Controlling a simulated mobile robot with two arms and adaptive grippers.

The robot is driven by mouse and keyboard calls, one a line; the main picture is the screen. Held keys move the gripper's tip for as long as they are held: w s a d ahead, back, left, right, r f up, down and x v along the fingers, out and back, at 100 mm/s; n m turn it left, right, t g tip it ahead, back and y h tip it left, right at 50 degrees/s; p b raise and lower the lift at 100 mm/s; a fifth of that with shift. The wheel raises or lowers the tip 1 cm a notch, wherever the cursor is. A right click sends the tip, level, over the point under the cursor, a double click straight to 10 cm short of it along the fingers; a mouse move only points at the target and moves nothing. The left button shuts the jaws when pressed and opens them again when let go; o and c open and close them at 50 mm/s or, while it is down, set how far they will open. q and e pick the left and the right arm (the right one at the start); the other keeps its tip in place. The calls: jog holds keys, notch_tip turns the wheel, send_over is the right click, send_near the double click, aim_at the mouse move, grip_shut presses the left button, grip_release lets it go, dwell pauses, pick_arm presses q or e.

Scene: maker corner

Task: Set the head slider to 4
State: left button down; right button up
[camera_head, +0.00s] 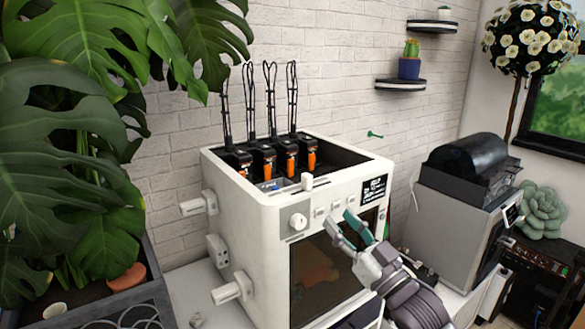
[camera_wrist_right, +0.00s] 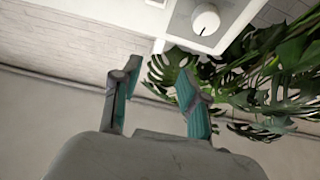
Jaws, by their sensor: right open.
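The white printer (camera_head: 243,212) has an open top with several black and orange print heads (camera_head: 265,156) in a row. A small white tab (camera_head: 307,181) stands up at the front rim of the opening; it may be the head slider, but no scale numbers are readable. My right gripper (camera_head: 341,221) has its teal fingers apart and empty. It is in front of the printer's front panel, below and right of the tab. In the right wrist view the open fingers (camera_wrist_right: 158,70) show below a white panel with a round dial (camera_wrist_right: 206,20). My left gripper is out of view.
The front panel has a round knob (camera_head: 298,221), small buttons and a dark display (camera_head: 374,190). White handles (camera_head: 231,288) stick out of the left side. A large leafy plant (camera_head: 70,150) crowds the left. A grey machine (camera_head: 455,220) stands to the right.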

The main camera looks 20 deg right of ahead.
aim_at(310, 181)
jog(key=p+x, duration=0.1)
jog(key=x, duration=0.3)
jog(key=p+x, duration=0.2)
jog(key=x, duration=0.2)
jog(key=p+x, duration=0.2)
jog(key=x, duration=0.2)
jog(key=shift+w+d+r, duration=0.1)
jog(key=shift+r, duration=0.35)
jog(key=shift+w+a, duration=0.2)
jog(key=shift+w, duration=0.2)
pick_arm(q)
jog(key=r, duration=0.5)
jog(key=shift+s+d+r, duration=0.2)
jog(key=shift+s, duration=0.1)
pick_arm(e)
grip_shut()
